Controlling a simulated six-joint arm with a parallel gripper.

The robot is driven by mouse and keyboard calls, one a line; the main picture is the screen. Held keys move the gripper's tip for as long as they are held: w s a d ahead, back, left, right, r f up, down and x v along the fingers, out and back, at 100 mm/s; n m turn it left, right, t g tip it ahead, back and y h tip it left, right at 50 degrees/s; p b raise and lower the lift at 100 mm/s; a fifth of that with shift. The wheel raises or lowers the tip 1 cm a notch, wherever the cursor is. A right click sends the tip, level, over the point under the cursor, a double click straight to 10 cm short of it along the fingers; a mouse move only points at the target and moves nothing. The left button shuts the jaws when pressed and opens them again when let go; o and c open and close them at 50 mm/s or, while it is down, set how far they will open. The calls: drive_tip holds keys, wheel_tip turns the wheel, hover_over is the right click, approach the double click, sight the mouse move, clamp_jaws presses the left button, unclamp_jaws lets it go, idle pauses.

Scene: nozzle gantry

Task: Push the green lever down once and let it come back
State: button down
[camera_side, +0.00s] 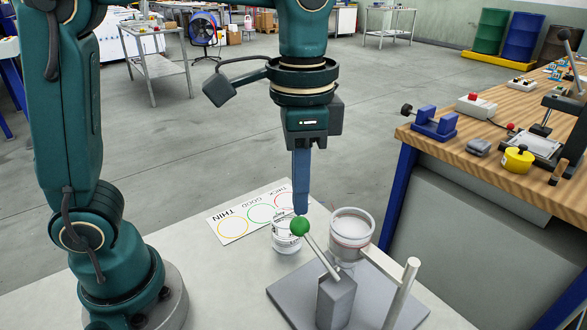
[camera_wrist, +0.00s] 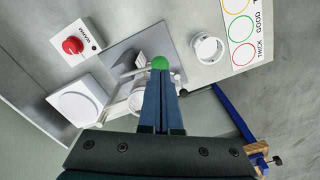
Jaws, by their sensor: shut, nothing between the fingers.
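The green lever's ball knob (camera_side: 300,226) sits at the upper end of a thin metal rod (camera_side: 322,257) that slopes up from a grey post (camera_side: 336,298). The knob also shows in the wrist view (camera_wrist: 160,63), just beyond my fingertips. My gripper (camera_side: 301,211) is shut and empty, pointing straight down. Its fingertips are right at the top of the knob; I cannot tell whether they touch it. In the wrist view my gripper (camera_wrist: 160,76) covers part of the lever stand.
A cup (camera_side: 351,229) is mounted beside the lever on the grey base plate (camera_side: 283,297). A white jar (camera_side: 287,238) stands close behind the knob, near a card with coloured rings (camera_side: 236,226). A red button box (camera_wrist: 74,46) and a white square device (camera_wrist: 78,104) show in the wrist view.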

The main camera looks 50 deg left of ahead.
sight(300, 219)
drive_tip(key=shift+f, duration=3.55)
drive_tip(key=shift+r, duration=0.1)
